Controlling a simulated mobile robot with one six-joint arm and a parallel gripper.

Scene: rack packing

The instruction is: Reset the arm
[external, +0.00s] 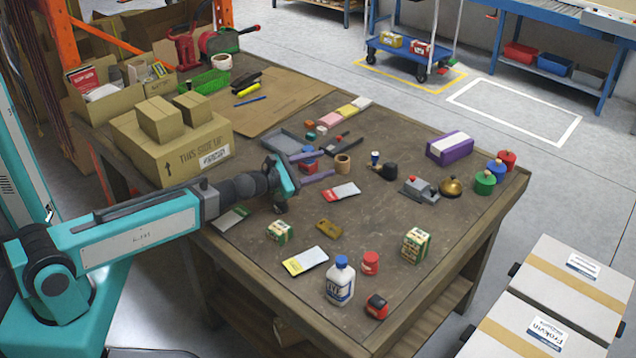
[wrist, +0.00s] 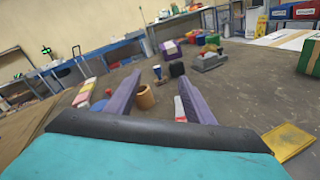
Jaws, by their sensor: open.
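My gripper (external: 318,166) reaches in from the left over the table (external: 378,230), with its two purple fingers pointing right. It is open and nothing is between its fingertips. In the wrist view the fingers (wrist: 157,100) are spread apart, with a tan cup (wrist: 145,97) visible on the table beyond and between them. In the external view the tan cup (external: 343,164) stands just right of the fingertips. A blue-and-red block (external: 309,166) sits between or behind the fingers; I cannot tell its exact distance from them.
A white bottle (external: 340,282) stands at the front. A purple box (external: 449,148) and a grey stand (external: 419,189) are right. Cardboard boxes (external: 172,150) stand left.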

